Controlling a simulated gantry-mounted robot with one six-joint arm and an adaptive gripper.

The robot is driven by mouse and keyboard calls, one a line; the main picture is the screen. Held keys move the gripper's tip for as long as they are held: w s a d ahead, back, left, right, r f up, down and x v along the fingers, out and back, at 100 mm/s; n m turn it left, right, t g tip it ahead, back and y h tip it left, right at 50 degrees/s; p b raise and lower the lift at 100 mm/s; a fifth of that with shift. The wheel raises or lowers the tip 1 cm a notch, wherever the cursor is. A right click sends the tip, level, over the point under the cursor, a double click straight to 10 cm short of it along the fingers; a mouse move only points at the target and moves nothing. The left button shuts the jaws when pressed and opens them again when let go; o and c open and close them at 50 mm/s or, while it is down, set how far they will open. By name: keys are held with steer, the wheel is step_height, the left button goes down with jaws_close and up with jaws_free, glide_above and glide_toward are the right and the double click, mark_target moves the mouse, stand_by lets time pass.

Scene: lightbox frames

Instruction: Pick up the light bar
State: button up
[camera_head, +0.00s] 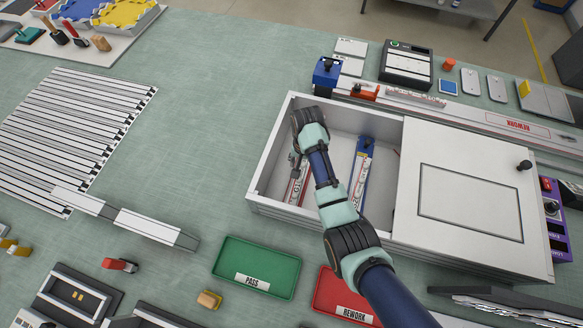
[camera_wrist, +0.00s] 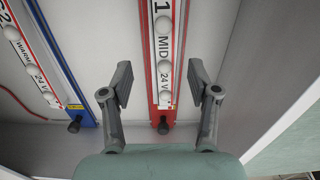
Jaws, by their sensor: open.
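My gripper (camera_wrist: 161,95) is open, with its two fingers on either side of a red-edged light bar (camera_wrist: 162,60) marked "MID 24 V". The fingers look apart from the bar, and nothing is between them in their grip. In the head view this bar (camera_head: 294,190) lies in the left part of a white box (camera_head: 270,205), partly hidden by my arm. A blue-edged light bar (camera_head: 358,178) lies to its right in the same box; in the wrist view it is at the left (camera_wrist: 45,60), marked "WARM 24 V".
A white lid panel (camera_head: 440,250) covers the box's right part. The box walls stand close around my gripper. A green PASS tray (camera_head: 225,258) and a red REWORK tray (camera_head: 325,290) lie in front. Slatted white strips (camera_head: 70,130) lie at the left.

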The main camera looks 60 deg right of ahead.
steer(key=f, duration=0.2)
steer(key=f+b, duration=0.1)
steer(key=f, duration=0.4)
steer(key=shift+w, duration=0.25)
jaws_close()
